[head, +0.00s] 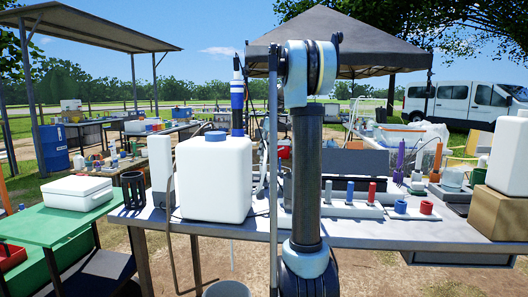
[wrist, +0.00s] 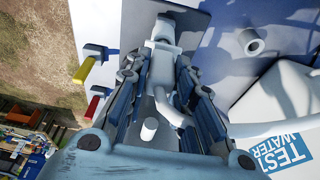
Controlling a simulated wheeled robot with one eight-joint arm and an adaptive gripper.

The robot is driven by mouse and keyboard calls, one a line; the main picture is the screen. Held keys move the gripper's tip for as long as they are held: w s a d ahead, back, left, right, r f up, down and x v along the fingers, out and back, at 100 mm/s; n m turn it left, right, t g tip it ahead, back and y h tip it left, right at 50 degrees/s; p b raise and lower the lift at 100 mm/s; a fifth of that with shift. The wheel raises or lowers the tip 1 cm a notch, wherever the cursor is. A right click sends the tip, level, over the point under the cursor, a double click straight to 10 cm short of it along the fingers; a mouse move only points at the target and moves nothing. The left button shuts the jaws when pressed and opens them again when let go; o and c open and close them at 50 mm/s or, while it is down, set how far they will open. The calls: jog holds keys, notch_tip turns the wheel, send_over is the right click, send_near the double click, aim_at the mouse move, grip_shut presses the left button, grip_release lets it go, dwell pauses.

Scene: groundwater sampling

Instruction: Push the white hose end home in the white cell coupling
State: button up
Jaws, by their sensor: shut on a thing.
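In the wrist view my gripper (wrist: 162,65) is shut on the white hose end (wrist: 161,72), which lies between its two blue-grey fingers. A white hose (wrist: 255,130) curves from between the fingers to the right. A white fitting (wrist: 164,30), which looks like the white cell coupling, lies just beyond the fingertips, in line with the hose end. I cannot tell how deep the hose end sits in it. A short white stub (wrist: 149,129) shows between the fingers nearer my palm. In the head view my arm hides the gripper and the coupling.
A yellow-handled valve (wrist: 88,66) and a red-handled valve (wrist: 97,100) stand left of the fingers. A white round piece (wrist: 250,42) stands to the right. A white container labelled test water (wrist: 285,110) is close at right. A large white jug (head: 213,180) stands on the table.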

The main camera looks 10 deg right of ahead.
jog(key=shift+f, duration=0.55)
jog(key=o, duration=1)
jog(key=v, duration=1.1)
jog(key=shift+d+r, duration=0.15)
jog(key=shift+r, duration=0.25)
